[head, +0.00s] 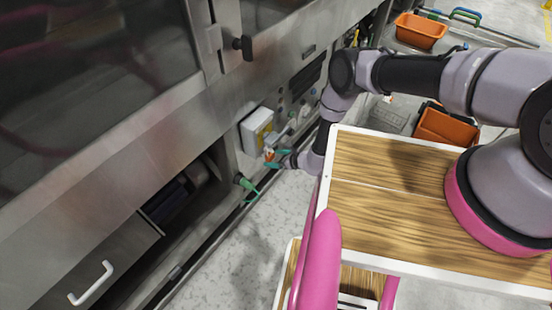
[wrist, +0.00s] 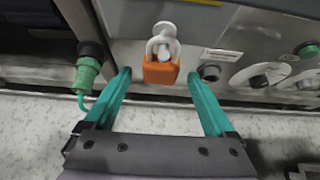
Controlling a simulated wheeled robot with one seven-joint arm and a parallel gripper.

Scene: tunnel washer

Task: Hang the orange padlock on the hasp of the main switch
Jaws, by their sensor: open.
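The orange padlock (wrist: 161,72) is in the middle of the wrist view, its body below a pale shackle and a whitish rounded fitting (wrist: 163,33) on the metal front. It looks to hang there, but I cannot tell whether the shackle passes through the hasp. My gripper (wrist: 158,75) is open, with one teal finger on each side of the padlock and gaps to both. It also shows in the head view (head: 278,158).
A green plug with a cable (wrist: 87,75) is close to the left finger. Round knobs (wrist: 258,79) are on the panel to the right. An open drawer (head: 92,270) stands out at lower left. Orange bins (head: 446,127) are at the right, beyond the wooden top (head: 385,205).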

